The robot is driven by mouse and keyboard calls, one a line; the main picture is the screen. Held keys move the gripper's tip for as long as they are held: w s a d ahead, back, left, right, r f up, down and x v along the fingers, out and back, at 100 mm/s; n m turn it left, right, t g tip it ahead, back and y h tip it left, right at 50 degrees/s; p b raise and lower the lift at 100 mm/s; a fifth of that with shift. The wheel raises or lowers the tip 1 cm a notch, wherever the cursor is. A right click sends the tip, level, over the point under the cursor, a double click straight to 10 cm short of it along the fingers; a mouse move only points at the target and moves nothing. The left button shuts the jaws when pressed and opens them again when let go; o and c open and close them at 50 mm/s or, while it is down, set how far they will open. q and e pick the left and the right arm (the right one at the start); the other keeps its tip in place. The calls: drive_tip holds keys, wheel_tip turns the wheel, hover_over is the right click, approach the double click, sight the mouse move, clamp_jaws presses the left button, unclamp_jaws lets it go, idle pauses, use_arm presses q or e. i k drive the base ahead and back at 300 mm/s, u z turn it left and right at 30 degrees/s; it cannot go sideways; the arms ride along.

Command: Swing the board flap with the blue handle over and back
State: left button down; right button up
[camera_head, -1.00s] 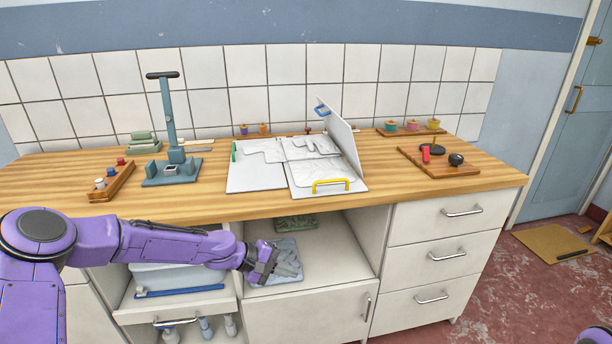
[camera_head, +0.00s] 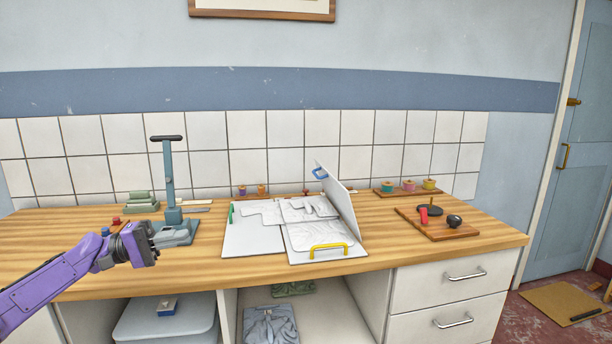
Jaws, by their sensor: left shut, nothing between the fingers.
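The board (camera_head: 252,238) lies on the wooden counter with grey-white cloth pieces on it. Its flap with the blue handle (camera_head: 320,173) stands raised and tilted at the board's right rear. A flap with a yellow handle (camera_head: 328,250) lies flat at the front right, and a green handle (camera_head: 231,212) shows at the left edge. My left gripper (camera_head: 152,244) is shut and empty, above the counter's front left, well left of the board and in front of the blue-grey press stand. My right gripper is not in view.
The blue-grey press stand (camera_head: 170,190) rises left of the board. A wooden tray (camera_head: 437,226) with a red item and black knobs lies to the right. Colored pots (camera_head: 408,187) stand at the back. The counter front before the board is clear.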

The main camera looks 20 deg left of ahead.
sight(339, 196)
drive_tip(key=i, duration=1.45)
